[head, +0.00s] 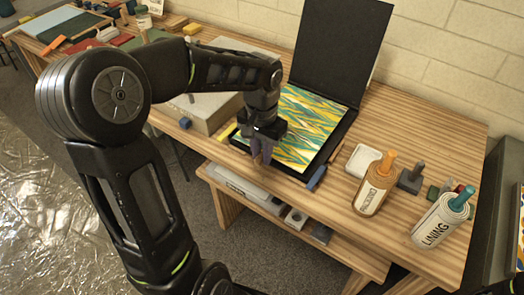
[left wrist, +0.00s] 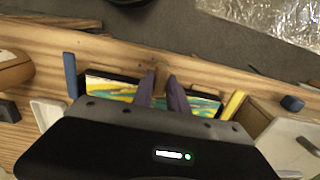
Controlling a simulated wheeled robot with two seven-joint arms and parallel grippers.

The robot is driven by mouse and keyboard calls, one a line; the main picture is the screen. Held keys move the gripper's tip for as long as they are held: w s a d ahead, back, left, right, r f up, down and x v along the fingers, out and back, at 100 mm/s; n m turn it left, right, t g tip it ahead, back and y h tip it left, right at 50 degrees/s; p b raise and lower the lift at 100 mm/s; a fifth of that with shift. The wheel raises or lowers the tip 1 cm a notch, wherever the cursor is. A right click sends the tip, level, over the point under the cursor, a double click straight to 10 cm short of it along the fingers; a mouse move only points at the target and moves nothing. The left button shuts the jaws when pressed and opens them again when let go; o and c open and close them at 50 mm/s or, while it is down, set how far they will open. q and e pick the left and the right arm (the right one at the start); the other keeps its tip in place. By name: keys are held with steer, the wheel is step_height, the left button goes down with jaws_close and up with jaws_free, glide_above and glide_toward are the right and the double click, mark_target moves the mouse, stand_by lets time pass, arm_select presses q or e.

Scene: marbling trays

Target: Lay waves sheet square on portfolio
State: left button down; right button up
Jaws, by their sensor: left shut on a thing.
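The waves sheet (head: 312,122), patterned in yellow, teal and white, lies over the base of the open black portfolio (head: 338,140). The portfolio's lid stands upright behind it. My left gripper (head: 262,158) is at the sheet's near edge, pointing down, shut on the sheet. In the left wrist view, the sheet (left wrist: 117,88) shows on both sides of the fingers, with the portfolio's dark edge (left wrist: 110,74) beyond. My right gripper is out of view.
A blue bar (head: 317,178) and a yellow bar (head: 221,131) lie by the portfolio's near corners.

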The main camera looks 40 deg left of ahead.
arm_select(q)
steer(key=shift+f+b, duration=0.95)
steer(key=shift+f, duration=0.65)
steer(key=c, duration=1.2)
jaws_free()
steer(key=shift+c, duration=0.2)
steer(key=shift+o, duration=0.5)
steer(key=o, duration=0.4)
steer(key=shift+r, duration=0.15)
steer(key=shift+r+p, duration=2.75)
steer(key=shift+r, duration=0.65)
